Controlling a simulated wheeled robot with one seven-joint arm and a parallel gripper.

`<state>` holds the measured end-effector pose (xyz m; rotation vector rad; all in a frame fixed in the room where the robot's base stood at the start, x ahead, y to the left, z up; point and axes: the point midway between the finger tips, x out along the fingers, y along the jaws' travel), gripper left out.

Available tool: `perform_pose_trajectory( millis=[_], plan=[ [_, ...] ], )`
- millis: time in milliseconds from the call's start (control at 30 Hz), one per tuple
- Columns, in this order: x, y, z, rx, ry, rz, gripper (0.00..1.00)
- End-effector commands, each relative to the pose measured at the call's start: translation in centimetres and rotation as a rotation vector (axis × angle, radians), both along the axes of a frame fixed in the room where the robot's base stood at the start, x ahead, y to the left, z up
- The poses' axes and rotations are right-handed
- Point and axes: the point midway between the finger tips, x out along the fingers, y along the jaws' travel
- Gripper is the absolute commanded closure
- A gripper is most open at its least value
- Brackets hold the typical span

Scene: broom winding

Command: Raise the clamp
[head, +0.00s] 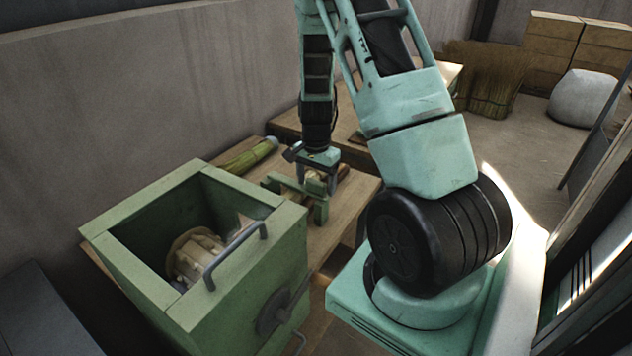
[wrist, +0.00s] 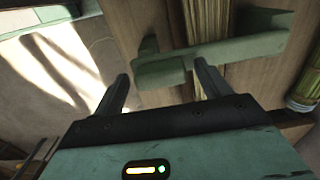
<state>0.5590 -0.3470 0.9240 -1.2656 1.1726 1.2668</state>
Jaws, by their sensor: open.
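The green clamp (head: 288,184) is on the wooden bench, lying across a straw bundle (wrist: 209,20). In the wrist view the clamp (wrist: 225,52) shows as a green bar with a block at its near end. My gripper (wrist: 164,82) is open, with its two dark fingers pointing towards the clamp's near edge. The right fingertip overlaps the clamp in the picture; I cannot tell whether they touch. In the head view my gripper (head: 320,172) is low over the clamp and hides part of it.
A green-banded bundle (head: 248,157) lies behind the clamp on the bench (head: 345,212). Straw and a white sack (head: 583,98) are far right.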

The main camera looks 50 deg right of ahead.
Motion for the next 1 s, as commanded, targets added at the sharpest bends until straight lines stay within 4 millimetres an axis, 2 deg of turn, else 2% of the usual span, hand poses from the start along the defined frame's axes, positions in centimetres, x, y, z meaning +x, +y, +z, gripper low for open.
perform_pose_trajectory(
  millis=[367, 500, 600, 833, 1000],
  plan=[
    [0.0, 0.0, -0.5, -0.001, -0.001, 0.0, 0.24],
    [0.0, 0.0, -0.5, -0.001, -0.001, 0.0, 0.63],
    [0.0, 0.0, -0.5, -0.001, -0.001, 0.0, 0.87],
    [0.1, 0.1, 0.1, -0.001, 0.018, 0.004, 0.87],
    [0.5, 0.1, 1.4, -0.007, 0.074, 0.007, 0.86]
  ],
)
